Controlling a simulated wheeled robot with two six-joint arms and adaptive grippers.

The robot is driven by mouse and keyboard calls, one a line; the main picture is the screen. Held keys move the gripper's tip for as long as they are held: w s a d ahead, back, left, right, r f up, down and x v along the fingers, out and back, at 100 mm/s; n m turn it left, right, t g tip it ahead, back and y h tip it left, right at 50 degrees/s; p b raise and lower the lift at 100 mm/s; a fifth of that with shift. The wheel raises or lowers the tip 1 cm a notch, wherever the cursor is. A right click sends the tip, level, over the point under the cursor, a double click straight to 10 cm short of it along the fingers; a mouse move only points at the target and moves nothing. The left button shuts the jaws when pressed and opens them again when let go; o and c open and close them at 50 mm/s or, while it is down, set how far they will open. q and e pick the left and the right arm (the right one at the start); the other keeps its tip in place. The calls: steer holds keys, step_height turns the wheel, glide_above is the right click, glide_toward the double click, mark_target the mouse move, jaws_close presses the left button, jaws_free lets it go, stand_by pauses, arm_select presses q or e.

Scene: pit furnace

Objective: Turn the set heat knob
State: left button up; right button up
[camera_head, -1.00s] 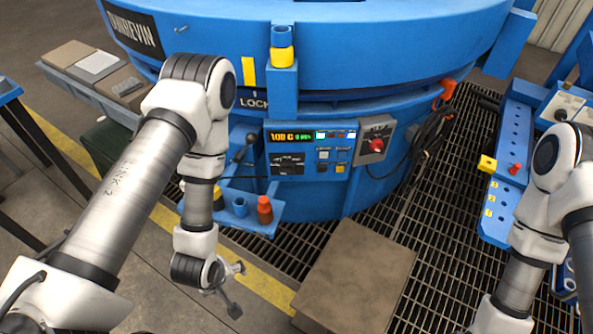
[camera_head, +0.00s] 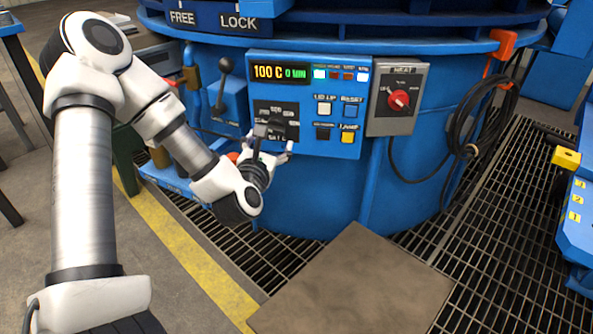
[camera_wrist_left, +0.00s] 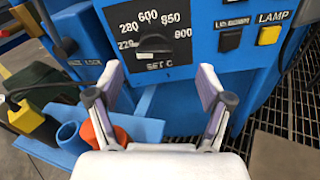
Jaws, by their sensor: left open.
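The set heat knob is a black dial (camera_head: 277,130) on a black plate marked SET C, low on the left of the blue control panel (camera_head: 313,66). In the left wrist view the knob (camera_wrist_left: 153,43) shows with numbers from 220 to 900 around it. My left gripper (camera_head: 272,148) is just in front of the plate and partly covers it in the head view. Its two fingers are spread and empty. In the left wrist view the knob appears beyond and above the gap between the fingertips (camera_wrist_left: 161,82). My right gripper is not in view.
A red HEAT switch (camera_head: 399,101) is on a grey box at the right. A black-knobbed lever (camera_head: 223,82) stands left of the panel. A blue tray with an orange-red item (camera_wrist_left: 98,135) lies below the gripper.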

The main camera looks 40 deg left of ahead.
mark_target(273, 129)
arm_select(q)
steer(key=shift+n+y, duration=0.3)
steer(key=shift+n, duration=0.1)
steer(key=b+x, duration=0.1)
steer(key=x, duration=0.1)
steer(key=b+x, duration=0.1)
steer(key=x, duration=0.2)
steer(key=b+x, duration=0.1)
steer(key=x, duration=0.1)
steer(key=shift+a+f+b, duration=0.3)
steer(key=shift+a+f, duration=0.1)
steer(key=shift+a, duration=0.1)
steer(key=shift+w+a+r, duration=0.1)
steer(key=shift+w+a, duration=0.05)
steer(key=shift+w, duration=0.15)
steer(key=c, duration=1.2)
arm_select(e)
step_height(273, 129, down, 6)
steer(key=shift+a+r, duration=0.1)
